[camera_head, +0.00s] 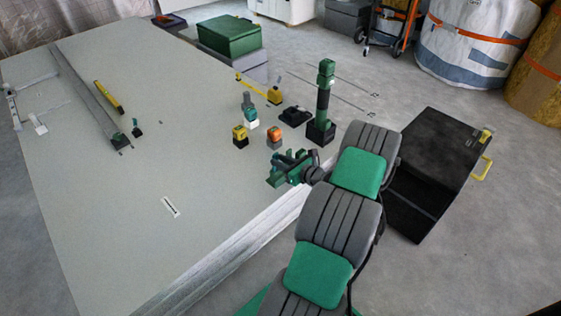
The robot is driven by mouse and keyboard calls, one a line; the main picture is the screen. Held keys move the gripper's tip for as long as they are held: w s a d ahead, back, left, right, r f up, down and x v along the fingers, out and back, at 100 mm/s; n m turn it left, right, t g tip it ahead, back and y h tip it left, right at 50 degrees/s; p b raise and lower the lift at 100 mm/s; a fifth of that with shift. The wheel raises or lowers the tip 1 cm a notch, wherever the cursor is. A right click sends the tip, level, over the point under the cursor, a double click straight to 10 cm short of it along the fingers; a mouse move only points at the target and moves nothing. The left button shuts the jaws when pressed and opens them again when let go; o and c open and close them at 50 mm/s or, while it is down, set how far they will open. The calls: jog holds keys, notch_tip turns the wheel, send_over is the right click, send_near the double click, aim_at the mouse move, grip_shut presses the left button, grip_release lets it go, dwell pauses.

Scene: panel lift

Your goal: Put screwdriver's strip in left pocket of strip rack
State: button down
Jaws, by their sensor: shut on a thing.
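My gripper (284,173) is at the end of my green and grey arm, low over the panel's right edge. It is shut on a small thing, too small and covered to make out. A tall green and black tool (324,102), perhaps the screwdriver, stands upright on a black base just behind and to the right of my gripper. A low black piece (295,115) lies left of that tool; I cannot tell whether it is the strip rack. No strip or rack pocket can be made out for certain.
The large grey panel (110,200) is mostly clear at the front. Small blocks, yellow (240,133) and orange (274,133), and a teal tool (250,112) stand near my gripper. A black box (435,150) is right of my arm; a green case (229,36) is behind.

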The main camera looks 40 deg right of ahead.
jog(key=shift+f+b, duration=0.9)
jog(key=shift+f, duration=0.4)
jog(key=c, duration=1.1)
grip_release()
jog(key=shift+c, duration=0.2)
